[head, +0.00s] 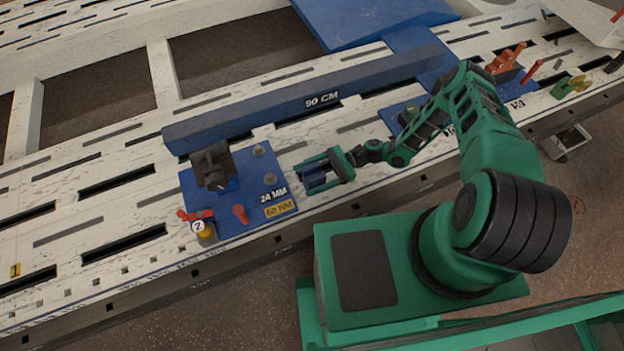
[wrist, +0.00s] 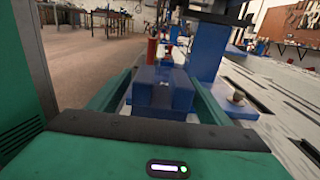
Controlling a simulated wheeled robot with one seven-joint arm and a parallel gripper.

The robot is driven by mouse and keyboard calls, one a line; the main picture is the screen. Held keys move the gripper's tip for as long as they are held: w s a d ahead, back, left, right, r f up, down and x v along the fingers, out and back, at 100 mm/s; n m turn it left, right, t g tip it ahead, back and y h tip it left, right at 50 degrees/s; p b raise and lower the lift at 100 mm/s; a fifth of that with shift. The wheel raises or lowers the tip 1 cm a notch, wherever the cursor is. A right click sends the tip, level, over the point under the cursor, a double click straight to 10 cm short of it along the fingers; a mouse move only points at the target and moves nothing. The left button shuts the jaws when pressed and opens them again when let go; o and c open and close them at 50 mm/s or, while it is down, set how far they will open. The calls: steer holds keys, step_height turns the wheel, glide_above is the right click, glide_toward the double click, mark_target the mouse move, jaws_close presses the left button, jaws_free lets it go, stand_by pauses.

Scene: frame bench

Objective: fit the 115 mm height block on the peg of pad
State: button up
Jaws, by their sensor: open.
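A blue block (head: 318,178), with no readable height mark, sits between the fingers of my gripper (head: 303,177), just right of the pad. My gripper is open around it. In the wrist view the stepped blue block (wrist: 162,88) lies between the two green fingers; I cannot tell whether they touch it or what bears it. The blue pad (head: 236,212) carries a dark upright holder (head: 212,166) under the beam's left end, two grey bolt-like studs (head: 270,179) and a "24 MM" label. I cannot tell which part is the peg.
A long blue beam (head: 310,99) marked "90 CM" spans the slotted white bench (head: 130,215). Another blue pad (head: 398,117) lies behind my arm. Bench left of the pad is clear.

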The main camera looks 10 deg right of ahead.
steer(key=shift+x, duration=1)
jaws_close()
steer(key=shift+r, duration=0.1)
